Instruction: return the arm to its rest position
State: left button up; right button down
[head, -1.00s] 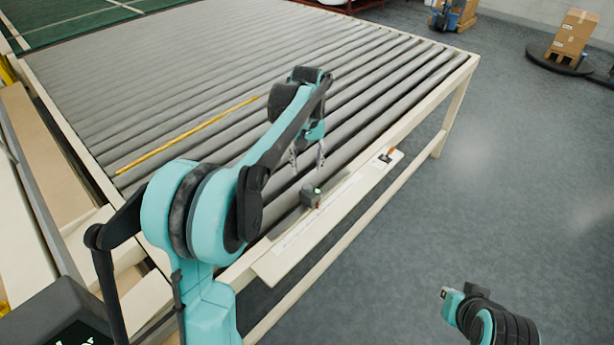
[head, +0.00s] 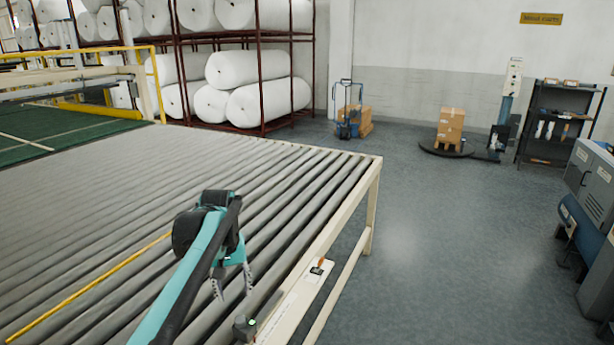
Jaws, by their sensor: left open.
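My left arm, teal and black, comes in from the bottom left of the head view and reaches over the roller table (head: 325,172). Its gripper (head: 233,285) hangs down above the rollers near the table's front right edge. The two grey fingers are apart with nothing between them. A small dark device with a green light (head: 244,326) sits on the table's edge just below the gripper, apart from it. My right arm and right gripper are out of view.
A small item with an orange part (head: 320,267) lies on the pale edge board. A yellow strip (head: 90,290) crosses the rollers. Racks of white rolls (head: 262,100) stand behind. Stacked boxes (head: 450,127) and a black shelf (head: 560,125) stand at the right. The grey floor between is clear.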

pick_arm(q)
jog(key=s+d+f+m+t, duration=0.2)
jog(key=s+f+t, duration=0.1)
jog(key=s, duration=0.8)
jog(key=s+d+f+m+t+b, duration=0.1)
jog(key=s+d+f+m+t, duration=0.1)
jog(key=s+f, duration=0.4)
jog(key=s+t, duration=0.1)
jog(key=s, duration=0.4)
jog(key=shift+s+t, duration=0.3)
jog(key=shift+s, duration=0.05)
jog(key=shift+c, duration=0.4)
